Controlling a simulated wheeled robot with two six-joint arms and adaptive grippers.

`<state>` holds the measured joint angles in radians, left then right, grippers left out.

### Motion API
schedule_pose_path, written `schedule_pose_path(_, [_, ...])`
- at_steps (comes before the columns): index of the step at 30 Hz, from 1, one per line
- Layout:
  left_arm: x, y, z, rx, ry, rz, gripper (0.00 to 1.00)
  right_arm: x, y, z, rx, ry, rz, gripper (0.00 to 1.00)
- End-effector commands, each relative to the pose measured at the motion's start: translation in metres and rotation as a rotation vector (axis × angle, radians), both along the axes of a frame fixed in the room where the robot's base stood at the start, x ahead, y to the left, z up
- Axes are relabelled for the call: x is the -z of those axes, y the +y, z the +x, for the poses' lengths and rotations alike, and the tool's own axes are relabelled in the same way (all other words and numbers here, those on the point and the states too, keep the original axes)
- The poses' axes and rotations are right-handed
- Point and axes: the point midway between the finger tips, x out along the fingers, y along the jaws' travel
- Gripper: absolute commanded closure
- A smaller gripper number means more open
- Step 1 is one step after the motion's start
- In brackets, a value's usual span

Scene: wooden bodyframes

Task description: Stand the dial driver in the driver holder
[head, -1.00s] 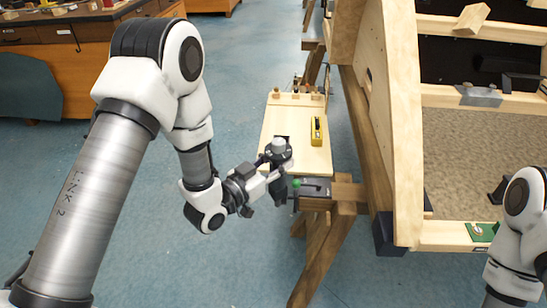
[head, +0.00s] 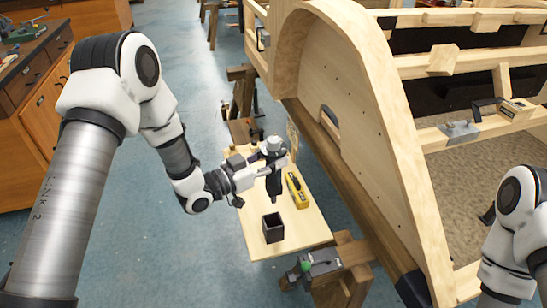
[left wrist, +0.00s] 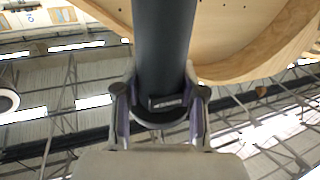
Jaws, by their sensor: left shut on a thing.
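The dial driver (head: 273,187) is a dark cylinder with a grey round top. My left gripper (head: 268,168) is shut on it and holds it roughly upright above the small wooden board. In the left wrist view the driver's dark body (left wrist: 163,50) stands between the two fingers of my left gripper (left wrist: 161,105). The driver holder (head: 272,229) is a black open-topped square box on the board, just below and in front of the driver. The driver's lower end shows above the box and apart from it. My right gripper is out of view.
A yellow tool (head: 296,190) lies on the board (head: 300,232) right of the driver. A grey vise-like clamp (head: 318,262) sits at the board's near end. The large wooden bodyframe (head: 345,130) rises close on the right. Open blue floor lies left.

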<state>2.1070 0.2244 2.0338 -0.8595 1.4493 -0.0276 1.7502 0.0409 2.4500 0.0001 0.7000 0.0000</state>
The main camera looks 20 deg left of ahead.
Motion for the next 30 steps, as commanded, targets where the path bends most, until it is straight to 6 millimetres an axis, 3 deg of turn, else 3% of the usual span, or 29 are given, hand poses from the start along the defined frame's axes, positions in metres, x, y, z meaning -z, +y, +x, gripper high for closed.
schedule_pose_path(11, [0.003, 0.000, 0.000, -0.001, -0.003, 0.000, 1.00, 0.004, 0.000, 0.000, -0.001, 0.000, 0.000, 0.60])
schedule_pose_path(30, [0.049, 0.001, 0.000, -0.001, -0.004, 0.000, 1.00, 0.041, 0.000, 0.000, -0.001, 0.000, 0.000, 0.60])
